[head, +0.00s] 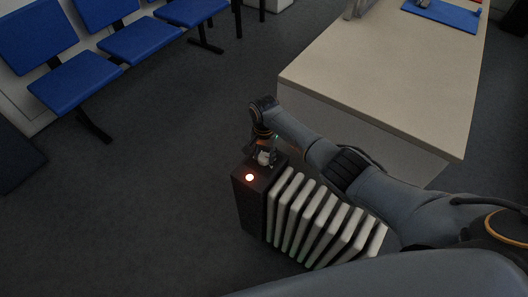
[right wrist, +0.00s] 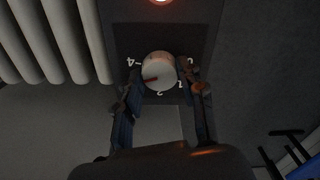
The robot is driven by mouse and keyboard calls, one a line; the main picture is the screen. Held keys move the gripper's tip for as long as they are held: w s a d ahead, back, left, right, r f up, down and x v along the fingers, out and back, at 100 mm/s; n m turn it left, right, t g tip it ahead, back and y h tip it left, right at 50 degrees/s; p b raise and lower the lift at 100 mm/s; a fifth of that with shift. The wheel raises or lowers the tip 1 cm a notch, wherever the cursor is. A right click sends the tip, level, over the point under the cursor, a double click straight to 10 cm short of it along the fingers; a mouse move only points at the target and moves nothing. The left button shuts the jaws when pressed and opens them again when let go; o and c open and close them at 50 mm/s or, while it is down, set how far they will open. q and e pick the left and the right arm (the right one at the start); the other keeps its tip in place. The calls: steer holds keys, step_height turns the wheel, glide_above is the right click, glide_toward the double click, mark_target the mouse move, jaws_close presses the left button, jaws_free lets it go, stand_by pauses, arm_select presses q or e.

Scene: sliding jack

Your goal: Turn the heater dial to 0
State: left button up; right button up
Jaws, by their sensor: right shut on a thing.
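The heater (head: 252,205) stands on the floor, with a dark control panel at its left end and pale ribs behind. A light glows orange-red on the panel top. In the right wrist view the round white dial (right wrist: 158,70) sits on the dark panel (right wrist: 125,40). Its red pointer mark points left and slightly down, between the printed 4 and 2, where my finger hides the scale. The 1 and a partly covered 0 are at right. My right gripper (head: 263,152) reaches down from above, its fingers (right wrist: 160,78) closed on both sides of the dial. My left gripper is not in view.
A beige-topped desk (head: 385,70) stands close behind my right arm, with a blue mat (head: 440,14) on it. Blue chairs (head: 75,82) line the upper left. The dark floor left of the heater is clear.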

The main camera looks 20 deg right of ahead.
steer(key=n, duration=0.3)
steer(key=shift+n+p, duration=0.3)
steer(key=shift+p, duration=0.1)
steer(key=n, duration=0.4)
steer(key=shift+n, duration=0.3)
steer(key=n, duration=0.4)
steer(key=shift+n+p, duration=0.3)
steer(key=shift+p, duration=0.05)
steer(key=n, duration=0.9)
steer(key=shift+f, duration=0.1)
steer(key=n, duration=0.3)
steer(key=shift+n+b, duration=0.3)
steer(key=shift+b, duration=0.1)
steer(key=n, duration=0.4)
steer(key=shift+n+b, duration=0.3)
steer(key=shift+b, duration=0.05)
steer(key=shift+n+b, duration=0.45)
steer(key=shift+n, duration=1.75)
